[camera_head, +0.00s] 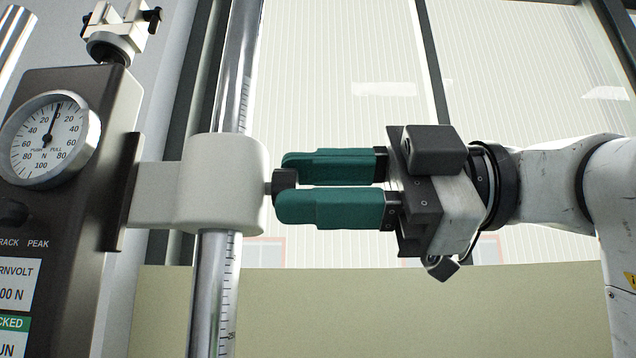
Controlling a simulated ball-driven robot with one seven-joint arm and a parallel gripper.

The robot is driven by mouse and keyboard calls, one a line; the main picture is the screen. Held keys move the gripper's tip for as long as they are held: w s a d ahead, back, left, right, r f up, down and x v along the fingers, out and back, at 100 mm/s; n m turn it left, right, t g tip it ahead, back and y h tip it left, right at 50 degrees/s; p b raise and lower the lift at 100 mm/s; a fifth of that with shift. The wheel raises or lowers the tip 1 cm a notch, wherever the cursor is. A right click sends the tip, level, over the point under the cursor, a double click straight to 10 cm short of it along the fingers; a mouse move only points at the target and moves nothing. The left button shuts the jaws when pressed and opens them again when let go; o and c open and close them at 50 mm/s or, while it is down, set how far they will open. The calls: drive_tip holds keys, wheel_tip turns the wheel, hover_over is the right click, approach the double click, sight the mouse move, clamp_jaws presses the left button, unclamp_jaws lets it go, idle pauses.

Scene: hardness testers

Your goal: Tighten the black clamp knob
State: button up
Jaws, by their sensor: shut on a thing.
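The black clamp knob (285,181) sticks out from the right side of the white clamp block (225,185). The block sits around an upright steel column (213,290) with a scale on it. My gripper (284,184) comes in from the right, with two green fingers lying level. Its fingertips are shut on the black knob, one above and one below. The fingers hide part of the knob. I cannot tell how far the knob is screwed in.
A dark force gauge (65,180) with a round dial (45,138) is fixed to the block's left side. A white grip fixture (120,30) stands on top of it. Windows fill the background. The space above and below my gripper looks free.

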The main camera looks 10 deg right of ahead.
drive_tip(key=shift+w+r+m+p, duration=0.1)
drive_tip(key=shift+m+p, duration=0.3)
drive_tip(key=shift+m, duration=4.05)
drive_tip(key=shift+w+m+p, duration=0.1)
drive_tip(key=shift+m+p, duration=0.3)
drive_tip(key=shift+m, duration=4.05)
drive_tip(key=o, duration=1.1)
drive_tip(key=shift+c, duration=0.2)
drive_tip(key=s+d+b, duration=0.2)
drive_tip(key=d, duration=0.8)
drive_tip(key=shift+d+b, duration=0.3)
drive_tip(key=shift+d, duration=0.05)
drive_tip(key=shift+s, duration=0.1)
